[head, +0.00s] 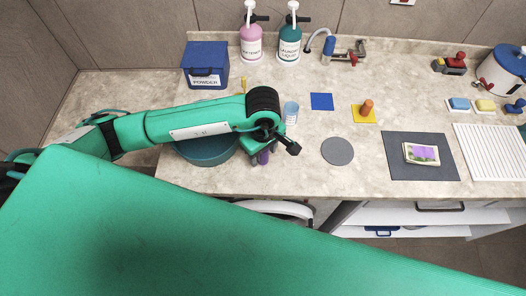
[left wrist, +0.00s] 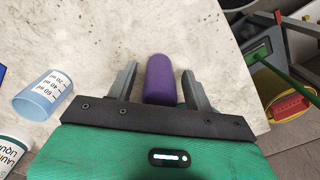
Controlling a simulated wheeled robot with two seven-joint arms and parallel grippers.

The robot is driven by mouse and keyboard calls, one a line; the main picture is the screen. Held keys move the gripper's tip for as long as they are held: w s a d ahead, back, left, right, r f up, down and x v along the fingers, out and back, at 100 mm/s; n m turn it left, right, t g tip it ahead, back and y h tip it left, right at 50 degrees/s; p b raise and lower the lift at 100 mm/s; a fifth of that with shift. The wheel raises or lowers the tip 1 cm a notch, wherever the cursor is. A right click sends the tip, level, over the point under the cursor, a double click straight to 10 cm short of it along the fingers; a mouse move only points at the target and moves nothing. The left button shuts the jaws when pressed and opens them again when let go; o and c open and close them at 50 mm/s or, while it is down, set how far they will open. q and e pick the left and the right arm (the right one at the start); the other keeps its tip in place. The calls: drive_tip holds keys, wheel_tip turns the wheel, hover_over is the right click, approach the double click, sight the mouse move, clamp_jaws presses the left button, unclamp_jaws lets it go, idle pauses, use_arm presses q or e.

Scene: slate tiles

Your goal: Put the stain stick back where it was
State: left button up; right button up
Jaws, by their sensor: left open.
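A purple cylinder (head: 264,157), which may be the stain stick, is near the front edge of the counter, partly hidden by my left gripper (head: 262,152). In the left wrist view the purple cylinder (left wrist: 160,78) is between the two fingers of my left gripper (left wrist: 158,76). The fingers are open, with a small gap on each side of it. An orange upright piece (head: 367,108) stands on a yellow square (head: 358,116). A blue square (head: 322,101) and a grey disc (head: 337,151) lie bare on the counter. My right gripper is not in view.
A measuring cup (head: 291,112) stands just right of my left arm. A teal basin (head: 205,155) is under the arm, left of the gripper. A dark mat (head: 400,172) bears a pale box (head: 421,154). Pump bottles (head: 251,45) and a blue powder box (head: 205,62) stand behind.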

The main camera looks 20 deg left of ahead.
use_arm(q)
wheel_tip(320, 180, up, 10)
drive_tip(key=b, duration=0.3)
drive_tip(key=shift+r, duration=0.7)
drive_tip(key=shift+f, duration=0.1)
